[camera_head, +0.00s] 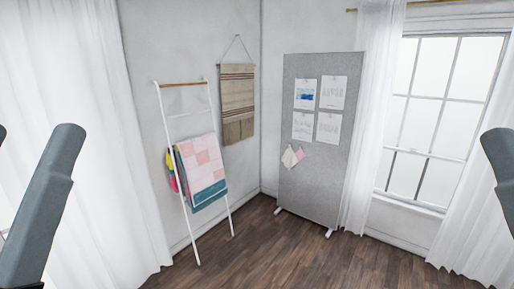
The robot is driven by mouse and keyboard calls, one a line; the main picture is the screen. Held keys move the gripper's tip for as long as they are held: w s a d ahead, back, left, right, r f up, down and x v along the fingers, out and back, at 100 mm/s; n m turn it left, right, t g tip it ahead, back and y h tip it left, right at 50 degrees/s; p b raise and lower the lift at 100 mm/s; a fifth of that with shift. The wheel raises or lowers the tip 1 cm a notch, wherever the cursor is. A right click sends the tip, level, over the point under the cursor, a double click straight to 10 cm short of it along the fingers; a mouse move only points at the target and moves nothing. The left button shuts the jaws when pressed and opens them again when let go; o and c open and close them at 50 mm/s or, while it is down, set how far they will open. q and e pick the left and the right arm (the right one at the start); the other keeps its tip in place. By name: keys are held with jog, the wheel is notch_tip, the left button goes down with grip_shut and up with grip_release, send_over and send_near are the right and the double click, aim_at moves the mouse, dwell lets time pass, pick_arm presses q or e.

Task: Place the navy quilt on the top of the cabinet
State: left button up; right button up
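I see no navy quilt and no cabinet in the head view. The quilt that shows is a pink and white patchwork quilt (203,162) with a teal lower border, draped over a rung of a white ladder rack (161,110). A colourful cloth (172,170) with yellow and red shows at its left edge, partly hidden. Grey links of my arms show at the left and right edges of the picture. Neither gripper's fingers are in view, so what they hold cannot be seen.
A grey pinboard (308,197) on feet stands in the corner, with several papers and small fabric pieces on it. A striped wall hanging (237,100) hangs left of it. White curtains flank the window (440,110). The dark wood floor (290,260) in front is clear.

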pick_arm(q)
notch_tip(320, 180, up, 18)
jog(key=p, duration=1.5)
jog(key=shift+r+h, duration=0.25)
jog(key=shift+h, duration=0.05)
pick_arm(e)
notch_tip(320, 180, up, 18)
jog(key=shift+r, duration=0.25)
pick_arm(q)
jog(key=shift+s, duration=0.15)
pick_arm(e)
jog(key=shift+s, duration=0.15)
